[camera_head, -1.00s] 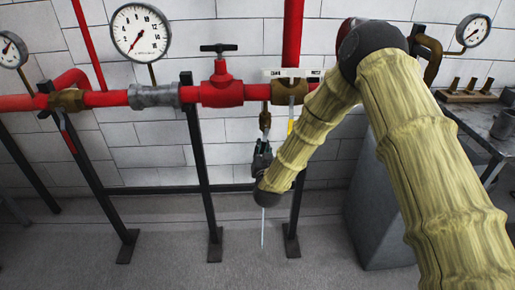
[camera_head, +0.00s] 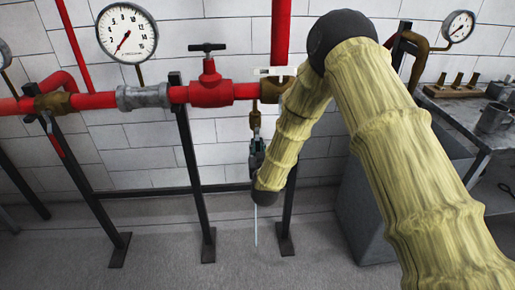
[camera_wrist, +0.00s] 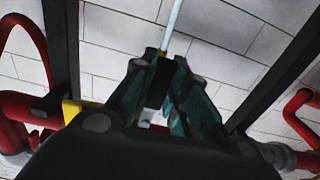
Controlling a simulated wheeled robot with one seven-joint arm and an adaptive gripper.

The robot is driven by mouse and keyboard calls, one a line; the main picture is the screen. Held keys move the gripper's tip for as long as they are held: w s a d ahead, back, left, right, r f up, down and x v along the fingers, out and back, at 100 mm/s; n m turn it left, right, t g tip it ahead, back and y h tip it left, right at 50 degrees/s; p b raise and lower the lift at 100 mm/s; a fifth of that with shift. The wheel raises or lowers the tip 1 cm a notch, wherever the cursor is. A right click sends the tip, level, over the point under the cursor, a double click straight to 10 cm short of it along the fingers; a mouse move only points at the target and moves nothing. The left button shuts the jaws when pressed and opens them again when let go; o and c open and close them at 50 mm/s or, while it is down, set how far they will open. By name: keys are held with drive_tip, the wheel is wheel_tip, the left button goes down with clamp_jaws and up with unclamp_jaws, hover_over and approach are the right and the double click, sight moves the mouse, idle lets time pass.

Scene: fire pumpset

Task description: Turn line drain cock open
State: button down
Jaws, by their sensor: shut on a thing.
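My gripper (camera_head: 257,147) hangs below the red pipe (camera_head: 236,91), under a small brass fitting (camera_head: 255,121) that drops from the pipe. In the wrist view, my gripper (camera_wrist: 166,85) has its dark green-black fingers closed in around the line drain cock. The cock itself is mostly hidden by the fingers, so its handle angle cannot be told. A thin pale line (camera_head: 256,228), perhaps water, runs straight down from below my gripper toward the floor. It also shows in the wrist view (camera_wrist: 172,24), beyond the fingertips.
A red valve with a black T-handle (camera_head: 207,48) and a round gauge (camera_head: 127,33) sit left on the pipe. Black support posts (camera_head: 193,165) stand below. A grey block (camera_head: 375,205) and a workbench (camera_head: 470,112) are right. A yellow part (camera_wrist: 72,111) shows in the wrist view.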

drive_tip(key=c, duration=1.4)
unclamp_jaws()
drive_tip(key=shift+d, duration=0.1)
drive_tip(key=s, duration=1.2)
drive_tip(key=shift+d, duration=0.1)
drive_tip(key=s+d+f+g+p, duration=0.2)
drive_tip(key=s+d+f+g, duration=0.25)
drive_tip(key=s+f, duration=0.55)
drive_tip(key=s+d+f+g+p, duration=0.1)
drive_tip(key=s+d+f+g, duration=0.35)
drive_tip(key=s+f, duration=0.55)
drive_tip(key=s+d+f+g, duration=0.1)
drive_tip(key=s+d+g, duration=0.1)
drive_tip(key=s, duration=0.6)
drive_tip(key=s+d+f+g+p, duration=0.1)
drive_tip(key=s+g, duration=0.3)
drive_tip(key=s, duration=0.4)
drive_tip(key=s+d+f+g+p, duration=0.1)
drive_tip(key=s+d+f+g, duration=0.1)
drive_tip(key=s, duration=0.6)
drive_tip(key=shift+s+d+f+m+g, duration=0.15)
drive_tip(key=shift+s+d+m+g, duration=0.1)
drive_tip(key=shift+d, duration=0.15)
drive_tip(key=shift+s+d+f+m+g, duration=0.15)
drive_tip(key=shift+d+g, duration=0.1)
drive_tip(key=shift+d, duration=0.15)
